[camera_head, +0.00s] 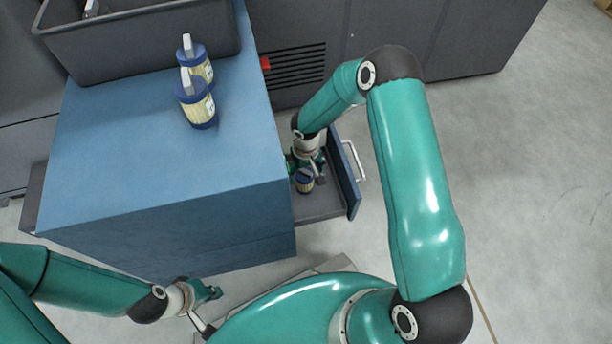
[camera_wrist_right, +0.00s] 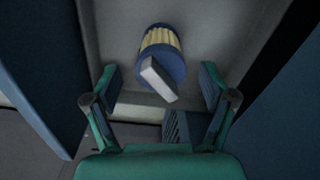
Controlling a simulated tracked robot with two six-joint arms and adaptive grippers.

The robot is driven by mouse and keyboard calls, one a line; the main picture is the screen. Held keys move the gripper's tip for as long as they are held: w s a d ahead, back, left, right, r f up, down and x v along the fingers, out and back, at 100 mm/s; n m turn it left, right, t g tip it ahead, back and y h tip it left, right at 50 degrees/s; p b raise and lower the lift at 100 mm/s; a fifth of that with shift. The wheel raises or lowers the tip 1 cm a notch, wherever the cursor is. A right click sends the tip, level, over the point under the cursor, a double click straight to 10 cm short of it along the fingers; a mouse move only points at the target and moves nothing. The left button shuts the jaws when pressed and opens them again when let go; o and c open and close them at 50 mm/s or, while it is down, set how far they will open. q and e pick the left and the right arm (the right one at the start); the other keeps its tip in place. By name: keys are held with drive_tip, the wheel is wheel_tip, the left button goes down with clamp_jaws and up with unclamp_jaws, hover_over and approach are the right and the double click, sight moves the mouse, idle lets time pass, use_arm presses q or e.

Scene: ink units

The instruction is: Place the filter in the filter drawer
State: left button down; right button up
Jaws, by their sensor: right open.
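A filter (camera_head: 304,183) with a blue cap stands in the open filter drawer (camera_head: 321,207), on the right side of the blue cabinet. In the right wrist view the filter (camera_wrist_right: 161,52) has a pale pleated body and a light grey handle on top. My right gripper (camera_head: 313,172) is inside the drawer by the filter. In the right wrist view its fingers (camera_wrist_right: 160,85) are open, apart from the filter, with the handle between the fingertips. My left gripper (camera_head: 212,309) is low in front of the cabinet; its jaw state is unclear.
Two more filters (camera_head: 198,107) stand on the blue cabinet top (camera_head: 150,150). A dark grey bin (camera_head: 150,50) sits behind them. The drawer front (camera_head: 345,185) with its light handle is close to my right arm. Grey machines line the back; the floor at right is clear.

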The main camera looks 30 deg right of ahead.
wheel_tip(320, 180, up, 5)
drive_tip(key=shift+r+p, duration=0.2)
drive_tip(key=shift+p, duration=0.5)
drive_tip(key=shift+s, duration=0.15)
